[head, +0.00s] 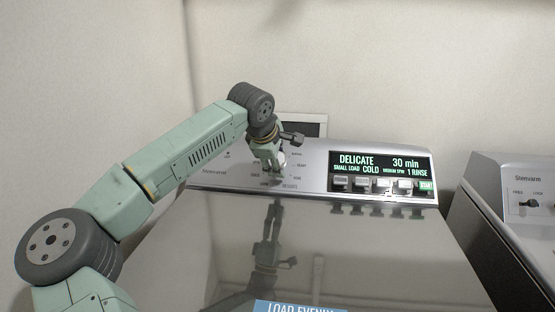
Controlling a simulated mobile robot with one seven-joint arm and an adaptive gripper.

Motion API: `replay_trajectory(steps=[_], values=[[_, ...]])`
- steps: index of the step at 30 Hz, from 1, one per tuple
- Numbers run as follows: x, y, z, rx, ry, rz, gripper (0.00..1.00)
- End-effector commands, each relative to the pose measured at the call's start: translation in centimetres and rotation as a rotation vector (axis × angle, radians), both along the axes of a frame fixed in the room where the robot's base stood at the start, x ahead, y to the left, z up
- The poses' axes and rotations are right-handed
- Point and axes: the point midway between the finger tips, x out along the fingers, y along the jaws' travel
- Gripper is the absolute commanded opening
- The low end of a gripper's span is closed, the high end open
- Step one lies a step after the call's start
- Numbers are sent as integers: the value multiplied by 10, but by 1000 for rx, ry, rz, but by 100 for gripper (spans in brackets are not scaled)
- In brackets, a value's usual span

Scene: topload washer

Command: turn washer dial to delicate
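The washer's silver control panel (310,165) runs across the back of the machine. Its display (380,164) reads DELICATE, 30 min, SMALL LOAD, COLD, 1 RINSE. The dial (282,158) is on the left half of the panel and mostly hidden behind my gripper; only a pale bit of it shows. Printed cycle labels surround it, with one at the lower right that seems to read DELICATE (290,187). My gripper (277,172) points down at the dial, with its fingers at or very near it. I cannot tell whether they grip it.
The washer's glossy closed lid (330,240) lies in front of the panel and reflects my arm. A blue label (298,307) reads LOAD EVENLY. Several buttons (375,185) sit below the display. A second machine (525,195) stands at the right. Walls are behind and left.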

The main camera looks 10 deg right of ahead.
Motion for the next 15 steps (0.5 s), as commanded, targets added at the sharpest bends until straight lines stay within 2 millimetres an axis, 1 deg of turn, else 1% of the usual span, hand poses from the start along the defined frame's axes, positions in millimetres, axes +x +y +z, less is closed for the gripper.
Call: replay_trajectory(steps=[14,15], values=[[0,0,0,10,-5,-12,16],[0,0,0,10,-5,-12,44]])
